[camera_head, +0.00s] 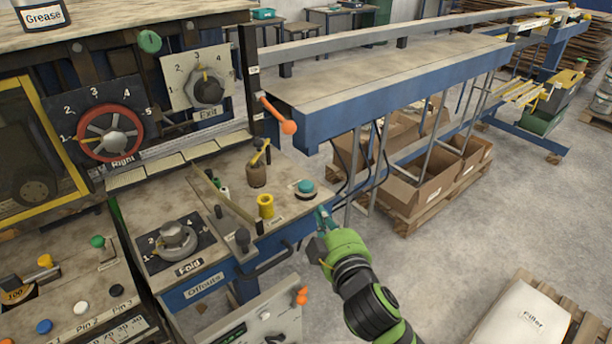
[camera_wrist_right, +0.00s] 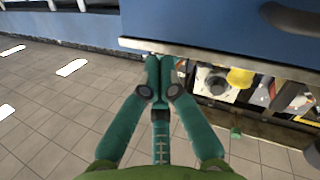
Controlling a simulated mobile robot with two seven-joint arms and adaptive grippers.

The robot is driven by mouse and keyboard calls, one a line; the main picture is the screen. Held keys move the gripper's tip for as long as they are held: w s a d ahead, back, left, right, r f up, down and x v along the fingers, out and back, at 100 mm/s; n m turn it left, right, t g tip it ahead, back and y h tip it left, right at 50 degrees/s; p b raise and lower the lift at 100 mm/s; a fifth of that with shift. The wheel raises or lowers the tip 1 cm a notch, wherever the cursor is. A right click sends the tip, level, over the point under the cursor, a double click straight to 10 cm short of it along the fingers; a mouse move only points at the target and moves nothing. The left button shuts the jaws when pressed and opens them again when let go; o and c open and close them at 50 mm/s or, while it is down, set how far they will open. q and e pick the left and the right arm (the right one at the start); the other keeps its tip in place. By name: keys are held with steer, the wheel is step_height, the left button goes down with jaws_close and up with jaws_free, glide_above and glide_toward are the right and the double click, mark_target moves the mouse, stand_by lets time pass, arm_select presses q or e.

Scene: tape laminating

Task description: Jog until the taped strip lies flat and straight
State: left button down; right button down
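My right gripper (camera_head: 322,218) is beside the right front corner of the machine's worktop, a little below and right of a teal push button (camera_head: 305,187). In the right wrist view the two teal fingers of my right gripper (camera_wrist_right: 160,62) are together and hold nothing that I can see. Their tips are by the lower edge of a blue panel (camera_wrist_right: 220,40). I cannot make out a taped strip in either view. My left gripper is not in view.
A yellow knob (camera_head: 265,206), a brown pot (camera_head: 257,175) and a dial marked Fold (camera_head: 176,237) are on the worktop. An orange-tipped lever (camera_head: 288,127) sticks out above. A long blue-framed table (camera_head: 400,75) runs to the back right.

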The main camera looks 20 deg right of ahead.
steer(key=w+a+r+n+t+y, duration=0.1)
steer(key=a+r+n+t+y, duration=0.1)
steer(key=a+r+n+y, duration=0.3)
steer(key=a+r+n+t+y, duration=0.1)
steer(key=r+n+y, duration=0.2)
steer(key=r, duration=0.4)
steer(key=w+a+r+n+t+y, duration=0.1)
steer(key=a+r+n+t+y, duration=0.1)
steer(key=a+r+n+y, duration=0.25)
steer(key=s+a+r+n+g+y, duration=0.2)
steer(key=a+n+g+y, duration=0.25)
steer(key=n+g, duration=0.4)
steer(key=s+a+r+n+g+y, duration=0.25)
steer(key=a+n+g, duration=0.3)
steer(key=n, duration=0.65)
steer(key=w+d+f+n+g+h, duration=0.25)
steer(key=w+d+f+h, duration=0.2)
steer(key=f+h, duration=0.25)
steer(key=w+d+t+h, duration=0.1)
steer(key=w+d+h, duration=0.1)
steer(key=d, duration=0.3)
steer(key=w+d+t+h, duration=0.1)
steer(key=w+d+h, duration=0.1)
steer(key=d, duration=0.3)
steer(key=w+d+r+m+t+h, duration=0.1)
steer(key=w+d+h, duration=0.1)
steer(key=d+h, duration=0.2)
steer(key=shift+d, duration=0.95)
